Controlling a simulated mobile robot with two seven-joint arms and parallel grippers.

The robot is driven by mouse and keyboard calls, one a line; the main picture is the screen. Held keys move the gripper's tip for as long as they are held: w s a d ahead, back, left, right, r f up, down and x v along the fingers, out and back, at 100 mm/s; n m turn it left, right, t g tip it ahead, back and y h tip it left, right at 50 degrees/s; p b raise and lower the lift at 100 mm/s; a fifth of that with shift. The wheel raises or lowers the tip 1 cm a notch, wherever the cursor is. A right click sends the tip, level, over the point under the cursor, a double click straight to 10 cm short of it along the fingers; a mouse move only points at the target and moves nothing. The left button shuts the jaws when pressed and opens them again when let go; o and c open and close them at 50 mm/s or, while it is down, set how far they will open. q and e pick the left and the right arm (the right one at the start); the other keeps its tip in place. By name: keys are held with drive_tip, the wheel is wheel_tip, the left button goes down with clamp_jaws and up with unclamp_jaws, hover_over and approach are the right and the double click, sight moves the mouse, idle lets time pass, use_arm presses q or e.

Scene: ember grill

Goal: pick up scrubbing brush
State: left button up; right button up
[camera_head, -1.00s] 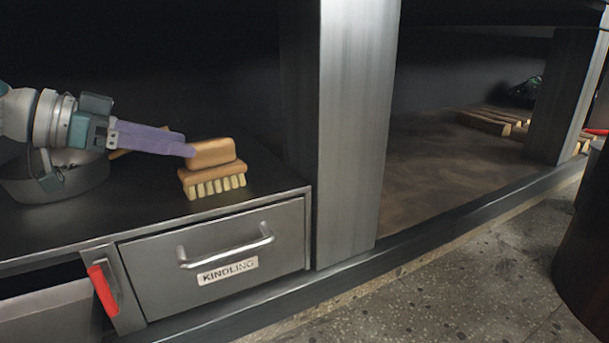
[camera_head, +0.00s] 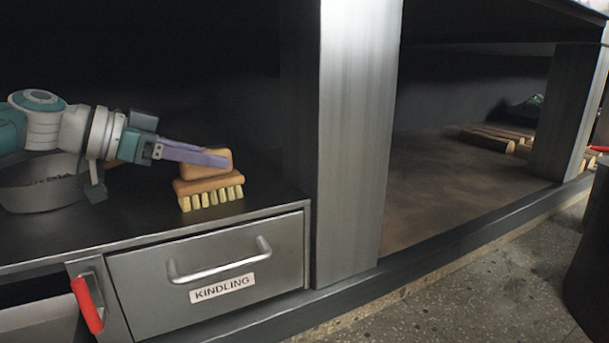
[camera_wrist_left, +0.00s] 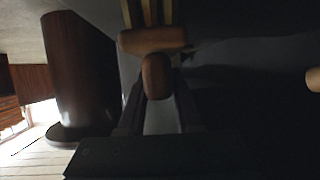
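The scrubbing brush (camera_head: 207,188) has a wooden block, a raised wooden handle and pale bristles. It stands bristles down on the dark shelf, near the front edge above the kindling drawer. My left gripper (camera_head: 222,160) comes in from the left with its purple fingers at the brush handle, the near finger overlapping it. In the left wrist view the handle (camera_wrist_left: 157,77) lies between the two fingers, which stand apart on either side; firm contact does not show. My right gripper is not in view.
A grey metal bowl (camera_head: 40,184) stands on the shelf at the left, behind my arm. Below is the drawer labelled KINDLING (camera_head: 215,265), with a red handle (camera_head: 87,304) to its left. A thick metal post (camera_head: 355,130) rises right of the brush. Wooden pieces (camera_head: 490,138) lie further right.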

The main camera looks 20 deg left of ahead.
use_arm(q)
clamp_jaws()
drive_tip(key=shift+r, duration=0.1)
idle(0.3)
